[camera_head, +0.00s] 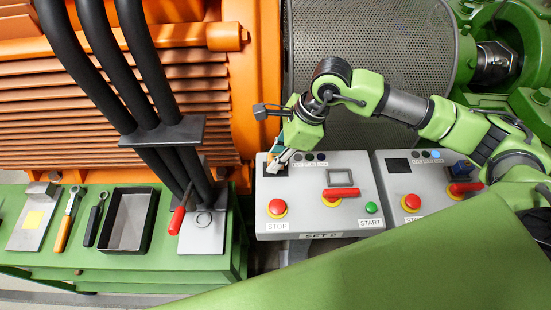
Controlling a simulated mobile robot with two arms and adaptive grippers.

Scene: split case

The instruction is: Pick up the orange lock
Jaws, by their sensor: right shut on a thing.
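My right gripper (276,162) reaches in from the right and points down at the upper left corner of the left grey control panel (308,222). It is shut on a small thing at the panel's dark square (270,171). A small orange patch shows by the fingers and fits the orange lock, but the fingers hide most of it. I cannot tell whether it is clear of the panel. My left gripper is not in view.
The left panel has a red STOP button (277,207), a red handle (341,192) and a green START button (371,207). A second panel (408,192) stands to its right. A green bench (75,260) with tools and a black tray (151,220) lies left.

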